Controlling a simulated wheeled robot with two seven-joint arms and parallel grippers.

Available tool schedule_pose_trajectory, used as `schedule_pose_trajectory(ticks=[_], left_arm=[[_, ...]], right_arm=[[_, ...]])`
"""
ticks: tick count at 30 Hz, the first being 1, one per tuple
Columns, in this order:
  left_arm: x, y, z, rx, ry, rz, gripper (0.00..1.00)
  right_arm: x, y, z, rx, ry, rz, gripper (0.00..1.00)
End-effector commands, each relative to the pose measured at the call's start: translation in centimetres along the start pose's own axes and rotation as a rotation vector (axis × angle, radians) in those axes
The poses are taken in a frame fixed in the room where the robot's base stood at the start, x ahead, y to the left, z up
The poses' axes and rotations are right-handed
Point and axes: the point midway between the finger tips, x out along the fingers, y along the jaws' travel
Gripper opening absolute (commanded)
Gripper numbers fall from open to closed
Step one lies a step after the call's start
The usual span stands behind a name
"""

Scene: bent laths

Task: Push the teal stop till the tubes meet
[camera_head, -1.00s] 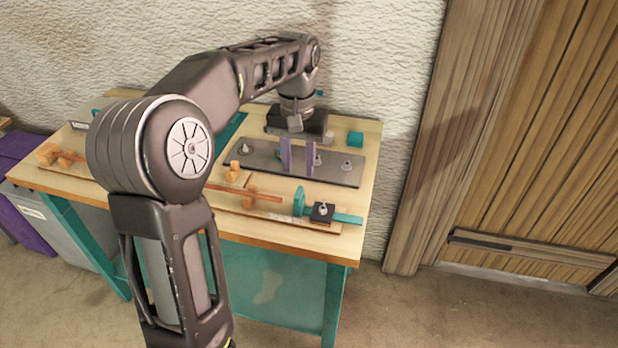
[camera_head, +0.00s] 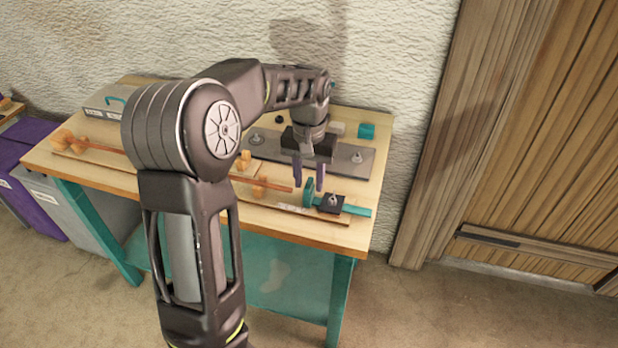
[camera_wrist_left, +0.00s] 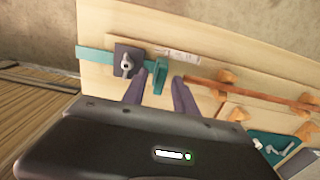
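The teal stop (camera_head: 308,193) is an upright plate on a teal bar (camera_head: 356,210) that runs through a black block with a knob (camera_head: 331,203). Two thin orange tubes lie along wooden supports: one (camera_head: 95,144) to the left, and one (camera_head: 268,184) whose right end is just left of the stop. My arm hides whether the tubes touch. My left gripper (camera_head: 308,183) is open, fingers pointing down, just behind and above the stop. In the left wrist view the stop (camera_wrist_left: 159,79) shows between the open fingers (camera_wrist_left: 160,79); contact is not visible.
A grey plate with bolts (camera_head: 345,158) lies behind the gripper. Orange blocks (camera_head: 262,186) support the tubes. A grey box (camera_head: 105,100) is at the back left.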

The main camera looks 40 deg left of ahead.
Motion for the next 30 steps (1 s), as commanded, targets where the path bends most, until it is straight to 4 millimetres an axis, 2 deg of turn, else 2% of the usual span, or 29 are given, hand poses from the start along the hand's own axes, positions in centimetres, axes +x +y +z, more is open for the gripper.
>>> schedule_pose_trajectory(ticks=[8, 21, 30], left_arm=[[0.18, -0.01, -0.02, 0.000, 0.001, 0.000, 0.35], [0.13, 0.00, -0.02, 0.000, 0.001, 0.000, 0.00], [0.12, 0.00, -0.03, 0.000, 0.001, 0.000, 0.00]], right_arm=[[0.01, 0.01, 0.01, 0.000, 0.000, 0.000, 0.36], [0.00, 0.00, 0.01, 0.000, 0.000, 0.000, 0.36], [0.00, 0.00, 0.01, 0.000, 0.000, 0.000, 0.36]])
